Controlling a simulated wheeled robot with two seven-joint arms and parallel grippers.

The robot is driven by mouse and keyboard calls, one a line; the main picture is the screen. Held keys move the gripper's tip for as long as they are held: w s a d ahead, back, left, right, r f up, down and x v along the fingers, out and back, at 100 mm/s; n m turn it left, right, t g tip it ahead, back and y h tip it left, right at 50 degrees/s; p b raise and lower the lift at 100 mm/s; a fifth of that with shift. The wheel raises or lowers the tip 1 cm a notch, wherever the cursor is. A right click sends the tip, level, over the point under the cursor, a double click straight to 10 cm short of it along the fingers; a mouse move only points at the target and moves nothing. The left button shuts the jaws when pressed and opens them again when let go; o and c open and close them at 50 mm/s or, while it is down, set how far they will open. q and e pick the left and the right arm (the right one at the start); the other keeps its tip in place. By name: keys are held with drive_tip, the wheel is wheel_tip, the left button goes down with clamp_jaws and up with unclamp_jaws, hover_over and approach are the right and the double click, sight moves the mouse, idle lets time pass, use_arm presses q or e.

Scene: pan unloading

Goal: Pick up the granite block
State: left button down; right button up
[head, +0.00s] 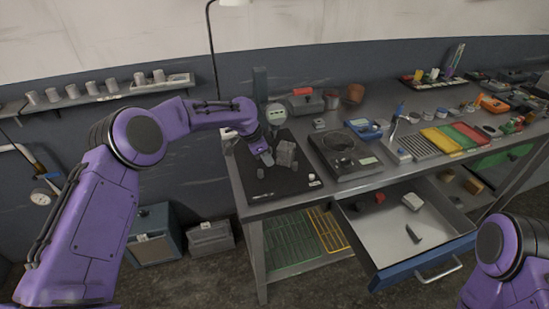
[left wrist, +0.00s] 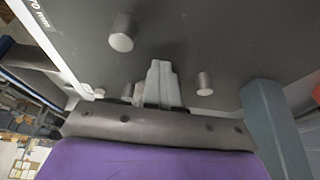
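A grey block (head: 286,153), which looks like the granite block, stands on a black plate (head: 262,185) at the left end of the bench. My left gripper (head: 266,158) points down just left of the block, very close to it; I cannot tell if they touch. In the left wrist view the pale fingers (left wrist: 160,82) show as one narrow shape over the dark plate, so their gap is hidden. A small grey piece (left wrist: 137,93) shows behind them; I cannot tell what it is. My right gripper is outside the views; only part of that arm shows at lower right.
Small grey cylinders stand on the plate, two showing in the left wrist view (left wrist: 122,33). A round gauge (head: 276,114) on a post rises behind the block. A black device (head: 345,150) stands to the right. An open drawer (head: 400,240) juts out below the bench.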

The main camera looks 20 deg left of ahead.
use_arm(q)
drive_tip(key=c, duration=0.6)
unclamp_jaws()
